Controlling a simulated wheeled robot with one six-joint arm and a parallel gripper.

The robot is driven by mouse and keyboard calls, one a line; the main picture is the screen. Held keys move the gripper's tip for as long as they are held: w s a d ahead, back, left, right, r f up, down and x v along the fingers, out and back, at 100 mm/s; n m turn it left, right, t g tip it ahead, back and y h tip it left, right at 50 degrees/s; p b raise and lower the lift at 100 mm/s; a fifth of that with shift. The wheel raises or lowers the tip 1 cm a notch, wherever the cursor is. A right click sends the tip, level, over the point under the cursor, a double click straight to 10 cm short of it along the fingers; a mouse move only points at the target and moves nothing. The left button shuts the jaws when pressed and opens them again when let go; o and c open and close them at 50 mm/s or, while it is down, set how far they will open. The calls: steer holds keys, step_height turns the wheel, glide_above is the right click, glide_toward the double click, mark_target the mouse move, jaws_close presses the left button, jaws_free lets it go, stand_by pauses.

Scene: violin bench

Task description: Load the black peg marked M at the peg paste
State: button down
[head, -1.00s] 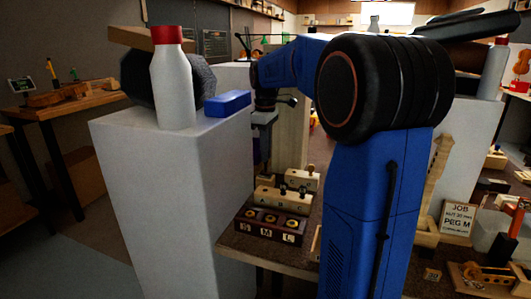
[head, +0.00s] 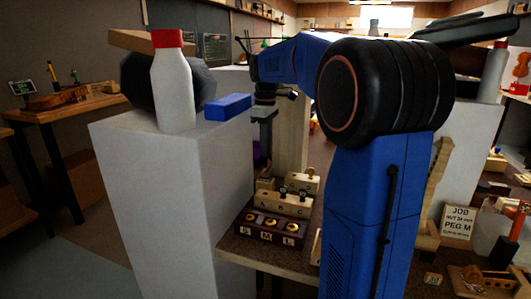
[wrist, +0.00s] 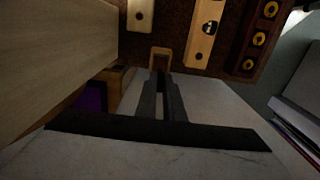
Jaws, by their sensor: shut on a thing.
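My gripper (wrist: 161,78) is shut on a slim dark thing, likely the black peg, mostly hidden between the fingers; no M can be read on it. In the head view my gripper (head: 264,130) hangs beside the tall white block, above the bench, its tips partly hidden. A dark block (head: 270,236) with gold-ringed wells and S, M, L labels sits at the bench's front edge. It also shows at the top right of the wrist view (wrist: 249,45), right of the fingertips. Behind it, a pale wooden block (head: 284,205) holds dark pegs.
A second pale block (head: 303,181) stands further back. The tall white block (head: 165,190) carries a bottle (head: 173,90) and a blue box (head: 228,107). A job card (head: 457,221) reads PEG M.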

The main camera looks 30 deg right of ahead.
steer(key=shift+r, duration=1.95)
steer(key=shift+a, duration=0.15)
